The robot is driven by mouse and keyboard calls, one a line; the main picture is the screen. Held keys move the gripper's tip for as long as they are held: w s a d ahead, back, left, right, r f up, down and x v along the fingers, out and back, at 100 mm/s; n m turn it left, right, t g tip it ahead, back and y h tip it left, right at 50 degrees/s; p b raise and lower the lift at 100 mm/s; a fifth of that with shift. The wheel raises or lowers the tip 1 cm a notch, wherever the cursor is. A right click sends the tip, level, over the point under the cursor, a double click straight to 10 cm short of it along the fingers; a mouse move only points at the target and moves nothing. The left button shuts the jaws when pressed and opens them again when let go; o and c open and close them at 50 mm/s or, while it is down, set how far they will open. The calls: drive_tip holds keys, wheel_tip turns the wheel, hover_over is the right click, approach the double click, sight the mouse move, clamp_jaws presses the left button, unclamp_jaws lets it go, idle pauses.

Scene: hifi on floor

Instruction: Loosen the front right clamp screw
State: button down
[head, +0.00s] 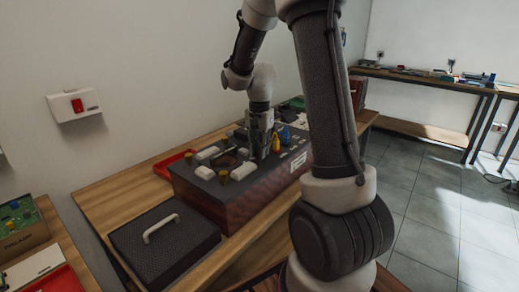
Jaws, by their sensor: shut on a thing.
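A dark box-shaped fixture (246,201) stands on the wooden table, with white blocks and small knob-topped clamp screws on its top.
A black case lid with a white handle (163,237) lies in front of the fixture at left. A red tray (171,166) is behind it. My arm hides the table's right part. Another bench (420,79) stands at the far right wall.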

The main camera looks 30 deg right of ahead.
drive_tip(key=n, duration=0.9)
drive_tip(key=shift+n, duration=0.4)
drive_tip(key=n, duration=0.5)
drive_tip(key=shift+n, duration=0.3)
drive_tip(key=n, duration=0.4)
drive_tip(key=shift+n, duration=0.3)
drive_tip(key=c, duration=1.3)
unclamp_jaws()
drive_tip(key=shift+o, duration=0.2)
drive_tip(key=shift+r, duration=0.1)
